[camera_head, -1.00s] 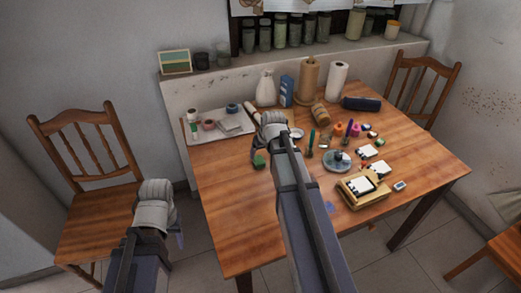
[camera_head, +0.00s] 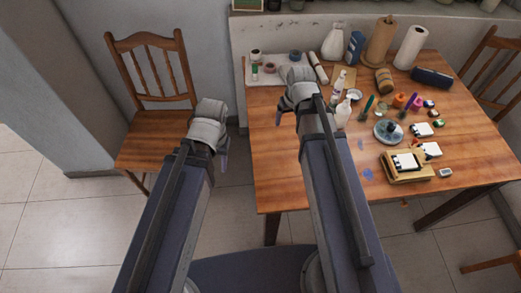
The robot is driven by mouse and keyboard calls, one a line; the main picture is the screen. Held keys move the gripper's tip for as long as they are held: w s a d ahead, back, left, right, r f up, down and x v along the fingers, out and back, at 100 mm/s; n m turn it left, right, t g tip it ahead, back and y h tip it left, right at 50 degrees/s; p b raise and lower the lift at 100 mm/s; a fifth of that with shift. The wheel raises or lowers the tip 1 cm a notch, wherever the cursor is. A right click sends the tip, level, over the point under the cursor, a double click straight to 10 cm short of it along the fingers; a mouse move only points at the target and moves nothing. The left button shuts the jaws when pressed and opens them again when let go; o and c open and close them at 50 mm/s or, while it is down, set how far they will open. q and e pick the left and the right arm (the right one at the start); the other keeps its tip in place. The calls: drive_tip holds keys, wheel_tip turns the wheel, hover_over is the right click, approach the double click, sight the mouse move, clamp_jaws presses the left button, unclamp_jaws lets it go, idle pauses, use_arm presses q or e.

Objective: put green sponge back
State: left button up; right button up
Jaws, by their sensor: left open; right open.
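A small green block (camera_head: 278,118), which looks like the green sponge, is on the left part of the wooden table. It is partly hidden by my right gripper (camera_head: 283,98), which is open above and beside it. No contact between them can be made out. My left gripper (camera_head: 223,158) is open and empty, off the table's left edge in front of the chair. A white tray (camera_head: 262,79) at the table's back left holds tape rolls and a small green item (camera_head: 254,71).
The wooden table (camera_head: 300,185) is bare at its front left. White bottles (camera_head: 343,112), a round plate (camera_head: 388,132), a wooden box (camera_head: 405,172) and paper rolls (camera_head: 410,48) crowd its middle and right. A chair (camera_head: 152,90) stands left of the table.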

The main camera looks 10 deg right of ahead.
drive_tip(key=s+a+n+g+h, duration=0.1)
drive_tip(key=s+a+n+g, duration=0.1)
drive_tip(key=s+a, duration=1.1)
drive_tip(key=shift+s+a+f+n+g+h, duration=0.2)
drive_tip(key=shift+s+n+g+h, duration=0.1)
drive_tip(key=shift+g, duration=0.2)
drive_tip(key=shift+w, duration=0.1)
